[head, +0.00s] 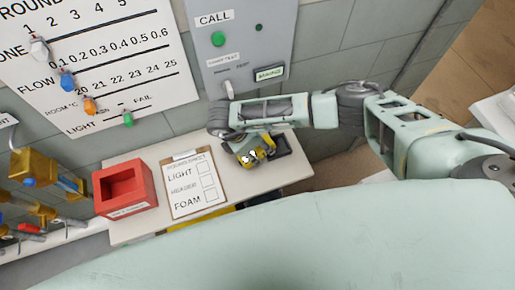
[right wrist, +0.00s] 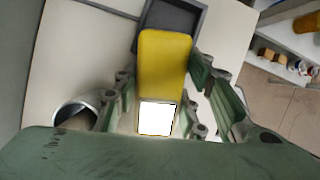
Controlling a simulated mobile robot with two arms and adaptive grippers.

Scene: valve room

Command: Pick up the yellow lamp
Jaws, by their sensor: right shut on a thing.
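The yellow lamp (head: 250,158) is at the right part of the small pale table (head: 133,228), under my right gripper (head: 246,146). In the right wrist view the yellow lamp (right wrist: 165,62) has a long yellow body and a bright white face at its near end. The green fingers of my right gripper (right wrist: 167,98) stand on both sides of it, shut on it. A dark tray (right wrist: 205,17) lies just beyond the lamp. I cannot tell whether the lamp touches the table or tray. My left gripper is not in view.
A clipboard (head: 193,189) and an open red box (head: 128,187) are on the table, left of the lamp. Behind stands a wall with a grey CALL panel (head: 240,40) and a white board (head: 90,60) with coloured knobs. Brass pipework (head: 35,170) is at the far left.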

